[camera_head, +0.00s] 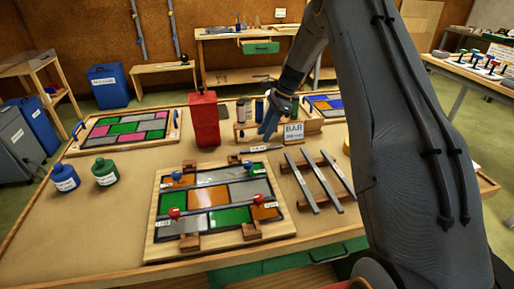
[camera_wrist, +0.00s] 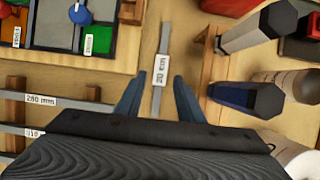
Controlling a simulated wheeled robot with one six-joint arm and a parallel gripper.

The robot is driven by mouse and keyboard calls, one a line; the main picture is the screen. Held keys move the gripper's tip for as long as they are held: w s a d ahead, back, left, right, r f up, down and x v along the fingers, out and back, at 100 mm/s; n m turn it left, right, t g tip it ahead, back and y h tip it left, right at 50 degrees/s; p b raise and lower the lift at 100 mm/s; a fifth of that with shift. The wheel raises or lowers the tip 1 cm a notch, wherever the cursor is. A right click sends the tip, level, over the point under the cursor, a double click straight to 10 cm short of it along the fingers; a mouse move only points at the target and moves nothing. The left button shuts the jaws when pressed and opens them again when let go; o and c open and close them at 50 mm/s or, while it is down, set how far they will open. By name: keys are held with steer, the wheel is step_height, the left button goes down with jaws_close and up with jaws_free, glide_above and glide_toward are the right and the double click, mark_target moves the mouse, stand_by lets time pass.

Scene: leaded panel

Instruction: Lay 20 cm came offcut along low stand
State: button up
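The 20 cm came offcut is a thin grey strip with a white "20 cm" label (camera_wrist: 164,42), also in the head view (camera_head: 262,149) behind the leaded panel (camera_head: 215,203). My gripper (camera_wrist: 160,78) is open above the strip, with one blue finger on each side and gaps between; it also shows in the head view (camera_head: 270,126). A low stand of two wooden rails (camera_head: 302,184) carries several grey bars, right of the panel. Its bars also show at the left of the wrist view (camera_wrist: 45,102), with millimetre labels. Part of the strip is hidden by my gripper.
A "BAR" sign (camera_head: 293,131) and a red container (camera_head: 203,118) stand near my gripper. Two bottles (camera_head: 104,170) stand at left. The table's front left is clear.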

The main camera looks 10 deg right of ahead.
mark_target(259, 149)
steer(key=shift+d+p+x, duration=0.15)
steer(key=shift+p+x, duration=0.65)
steer(key=shift+x, duration=0.7)
steer(key=shift+d+p+x, duration=0.15)
steer(key=shift+p+x, duration=0.6)
steer(key=shift+x, duration=0.75)
steer(key=shift+w+f, duration=0.1)
steer(key=shift+f, duration=0.05)
jaws_close()
